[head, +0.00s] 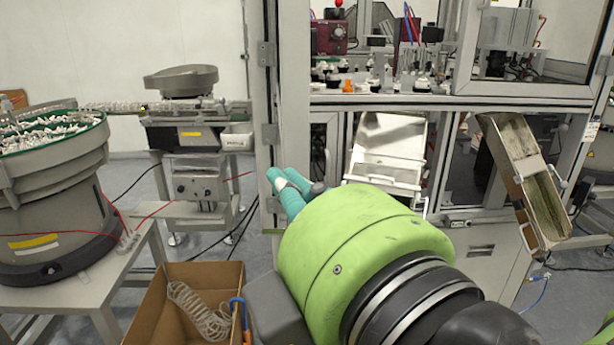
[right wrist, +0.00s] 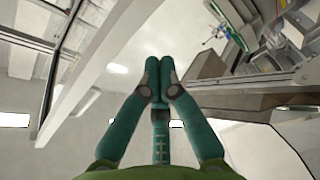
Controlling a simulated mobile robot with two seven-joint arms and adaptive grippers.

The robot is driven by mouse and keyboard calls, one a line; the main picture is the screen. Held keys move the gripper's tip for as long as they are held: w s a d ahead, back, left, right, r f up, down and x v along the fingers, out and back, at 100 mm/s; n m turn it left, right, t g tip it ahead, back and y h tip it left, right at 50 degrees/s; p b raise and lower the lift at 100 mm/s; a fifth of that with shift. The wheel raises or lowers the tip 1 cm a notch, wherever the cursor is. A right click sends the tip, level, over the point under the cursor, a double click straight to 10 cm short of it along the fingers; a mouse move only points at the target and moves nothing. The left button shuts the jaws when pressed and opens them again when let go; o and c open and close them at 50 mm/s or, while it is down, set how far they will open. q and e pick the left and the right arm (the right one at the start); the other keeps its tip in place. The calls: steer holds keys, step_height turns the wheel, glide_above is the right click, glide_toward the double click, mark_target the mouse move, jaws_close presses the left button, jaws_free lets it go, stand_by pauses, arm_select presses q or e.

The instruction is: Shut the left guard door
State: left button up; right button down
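The left guard door shows as a tall, narrow pale frame (head: 262,120) at the left side of the cell, seen almost edge-on, with grey hinge-like blocks along it. It appears to stand open, but its panel and far edge are hard to make out. My right gripper (head: 278,178) is in front of its lower part, with teal fingers pointing up and left. I cannot tell if they touch it. In the right wrist view the fingertips (right wrist: 159,70) are together with nothing visible between them. A long pale beam (right wrist: 125,65) runs diagonally left of them. My left gripper is not in view.
A white chute (head: 390,135) and a tilted metal chute (head: 525,165) project from the cell front. A cardboard box (head: 165,305) with clear tubing is at the lower left. A large bowl feeder (head: 50,200) and a smaller feeder (head: 180,82) stand left; floor shows between them and the cell.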

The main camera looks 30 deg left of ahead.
arm_select(q)
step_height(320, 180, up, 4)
steer(key=p, duration=0.3)
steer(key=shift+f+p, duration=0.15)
steer(key=shift+p, duration=0.25)
arm_select(e)
steer(key=w+a+n, duration=0.2)
steer(key=w+a, duration=0.3)
steer(key=shift+a+r+n, duration=0.2)
steer(key=shift+n, duration=0.2)
steer(key=shift+w, duration=0.1)
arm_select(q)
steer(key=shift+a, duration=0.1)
